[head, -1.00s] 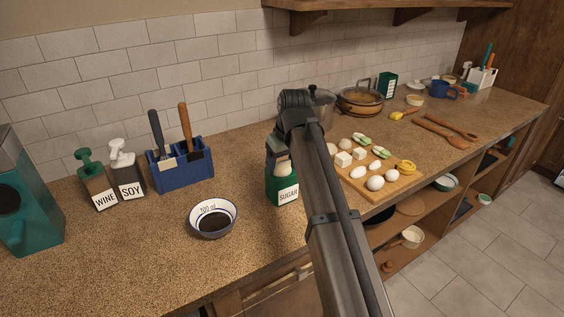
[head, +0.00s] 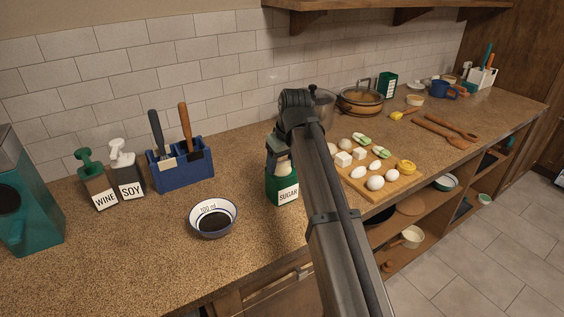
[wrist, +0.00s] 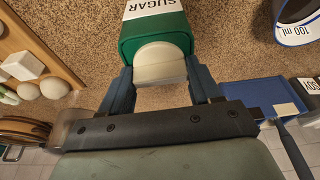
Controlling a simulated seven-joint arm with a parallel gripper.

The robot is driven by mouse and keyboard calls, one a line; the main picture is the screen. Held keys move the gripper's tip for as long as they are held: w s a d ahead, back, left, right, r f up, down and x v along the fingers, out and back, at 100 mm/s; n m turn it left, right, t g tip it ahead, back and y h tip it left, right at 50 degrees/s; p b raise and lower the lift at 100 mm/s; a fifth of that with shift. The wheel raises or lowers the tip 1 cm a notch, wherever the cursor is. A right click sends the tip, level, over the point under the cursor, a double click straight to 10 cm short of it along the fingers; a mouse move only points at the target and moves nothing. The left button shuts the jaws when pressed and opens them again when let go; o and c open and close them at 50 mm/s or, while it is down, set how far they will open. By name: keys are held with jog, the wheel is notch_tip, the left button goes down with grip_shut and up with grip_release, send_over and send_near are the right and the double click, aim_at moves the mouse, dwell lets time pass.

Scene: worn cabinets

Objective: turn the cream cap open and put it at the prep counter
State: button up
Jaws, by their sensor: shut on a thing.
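The cream cap (wrist: 160,64) sits at the top of the green sugar container (wrist: 154,32), whose white SUGAR label shows in both views. My gripper (wrist: 162,78) has one finger on each side of the cap and is shut on it. In the head view, my gripper (head: 280,150) is above the container (head: 283,187), which stands upright on the counter (head: 255,232). The arm hides part of the cap in the head view. I cannot tell from these frames whether the cap is loose from the container.
A bowl of dark liquid marked 100 ml (head: 213,219) stands left of the container. A board (head: 405,182) with eggs and white cubes lies to the right. A blue utensil holder (head: 181,172) and wine (head: 97,184) and soy (head: 127,172) bottles stand farther left.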

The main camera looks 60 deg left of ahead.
jog(key=n+g, duration=0.1)
jog(key=n, duration=0.4)
jog(key=shift+w+n+h, duration=0.1)
jog(key=shift+n+h, duration=0.2)
jog(key=shift+a+n+g, duration=0.1)
jog(key=shift+n+g, duration=0.3)
jog(key=shift+n, duration=0.4)
jog(key=n+h, duration=0.1)
jog(key=n, duration=0.3)
jog(key=shift+w+g, duration=0.1)
jog(key=shift+g, duration=0.2)
jog(key=shift+n, duration=0.3)
